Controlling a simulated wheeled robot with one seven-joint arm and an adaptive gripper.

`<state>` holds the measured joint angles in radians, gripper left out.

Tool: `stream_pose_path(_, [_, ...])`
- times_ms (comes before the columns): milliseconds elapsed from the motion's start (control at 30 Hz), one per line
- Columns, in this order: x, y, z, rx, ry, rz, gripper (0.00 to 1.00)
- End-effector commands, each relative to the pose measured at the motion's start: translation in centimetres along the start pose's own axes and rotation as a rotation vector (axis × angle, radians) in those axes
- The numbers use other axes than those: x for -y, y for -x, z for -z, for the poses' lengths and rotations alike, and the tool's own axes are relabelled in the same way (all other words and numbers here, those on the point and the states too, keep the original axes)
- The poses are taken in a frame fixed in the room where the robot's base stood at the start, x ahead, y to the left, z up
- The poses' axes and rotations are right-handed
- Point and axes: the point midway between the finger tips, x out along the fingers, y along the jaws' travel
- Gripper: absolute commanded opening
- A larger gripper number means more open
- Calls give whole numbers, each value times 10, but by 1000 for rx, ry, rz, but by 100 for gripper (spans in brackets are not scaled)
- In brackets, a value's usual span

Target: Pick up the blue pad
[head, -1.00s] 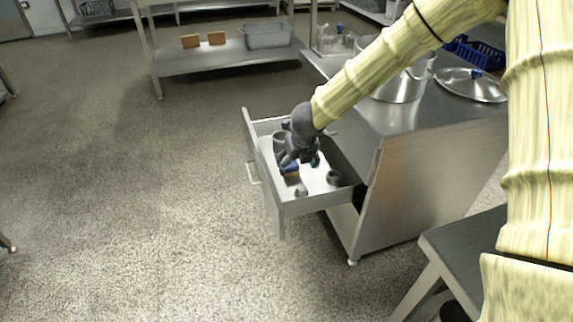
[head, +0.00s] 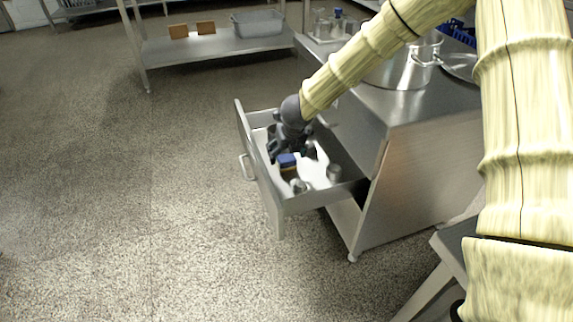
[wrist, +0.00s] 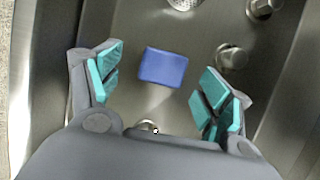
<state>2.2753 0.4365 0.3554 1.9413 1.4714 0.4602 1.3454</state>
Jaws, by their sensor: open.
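The blue pad (wrist: 163,67) lies in the open drawer, and in the wrist view it sits between and a little beyond my spread fingertips, touching neither. In the head view the blue pad (head: 286,160) shows as a blue top over a brown lower part, just in front of my gripper. My gripper (wrist: 158,85) is open and empty, with teal finger pads on both sides. In the head view my gripper (head: 288,143) is inside the drawer space, partly hidden by its own wrist.
The drawer (head: 268,190) is pulled out of a steel cabinet (head: 415,180). Small metal pieces stand in it, one (wrist: 232,57) right of the pad and another (wrist: 264,8) farther off. A large pot (head: 400,68) stands on the cabinet. The floor left of the drawer is clear.

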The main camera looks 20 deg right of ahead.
Motion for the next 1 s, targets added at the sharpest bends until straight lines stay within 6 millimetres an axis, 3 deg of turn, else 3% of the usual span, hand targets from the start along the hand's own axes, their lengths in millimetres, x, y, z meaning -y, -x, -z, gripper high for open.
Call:
stream_pose_path(367, [5,-45,4,-1,2,0,79])
stream_pose_path(667, [5,-48,2,0,1,0,79])
stream_pose_path(933, [5,-48,2,0,2,0,31])
stream_pose_path(1000, [5,-48,2,0,2,0,29])
